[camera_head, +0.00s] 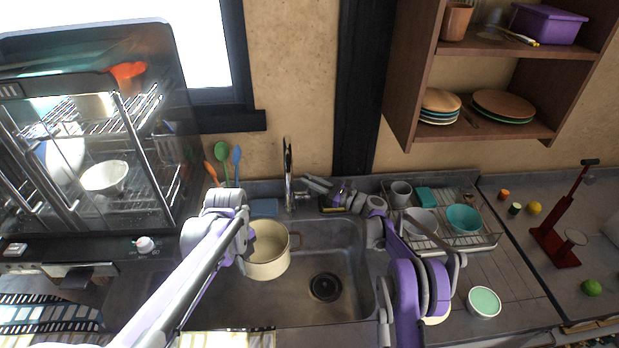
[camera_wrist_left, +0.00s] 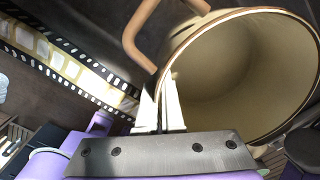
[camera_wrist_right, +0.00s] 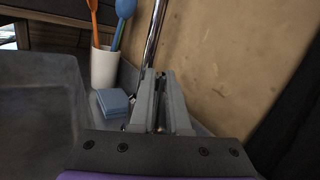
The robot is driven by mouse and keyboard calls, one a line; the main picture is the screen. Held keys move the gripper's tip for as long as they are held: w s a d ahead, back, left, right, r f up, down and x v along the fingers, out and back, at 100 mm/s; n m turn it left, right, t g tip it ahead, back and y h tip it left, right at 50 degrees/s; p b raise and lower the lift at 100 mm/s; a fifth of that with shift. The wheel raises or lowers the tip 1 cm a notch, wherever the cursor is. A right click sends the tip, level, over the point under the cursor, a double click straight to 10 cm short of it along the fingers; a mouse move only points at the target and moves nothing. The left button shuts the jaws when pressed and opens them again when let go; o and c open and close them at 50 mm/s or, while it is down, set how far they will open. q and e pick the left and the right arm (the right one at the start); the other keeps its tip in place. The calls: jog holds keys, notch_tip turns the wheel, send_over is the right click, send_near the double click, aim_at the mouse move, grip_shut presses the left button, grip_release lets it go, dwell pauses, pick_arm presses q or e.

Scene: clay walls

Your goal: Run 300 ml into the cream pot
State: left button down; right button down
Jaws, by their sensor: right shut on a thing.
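The cream pot (camera_head: 268,262) stands upright in the sink, left of the drain, with its open mouth up. My left gripper (camera_head: 250,232) is at its left rim. In the left wrist view the fingers (camera_wrist_left: 162,110) straddle the rim near a brown handle (camera_wrist_left: 150,35); whether they press on it I cannot tell. The metal tap (camera_head: 288,172) rises behind the sink, and no water stream is visible. My right gripper (camera_head: 316,186) is beside the tap's base, its fingers (camera_wrist_right: 160,105) shut on what seems to be the tap lever, mostly hidden between them.
The sink (camera_head: 345,255) has a dark drain (camera_head: 325,287). A blue sponge (camera_head: 264,207) and a utensil holder (camera_wrist_right: 104,66) stand left of the tap. A dish rack (camera_head: 470,240) with a teal bowl (camera_head: 464,218) is to the right. A white-and-green bowl (camera_head: 484,302) sits on the right counter.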

jog(key=shift+s+f+n+y, duration=0.3)
jog(key=shift+s+n+y, duration=0.3)
jog(key=shift+n, duration=0.35)
jog(key=shift+s+f+n+y, duration=0.25)
jog(key=shift+s+n+y, duration=0.25)
jog(key=shift+s+n, duration=0.35)
jog(key=shift+w, duration=0.15)
jog(key=c, duration=0.9)
grip_release()
notch_tip(320, 180, up, 10)
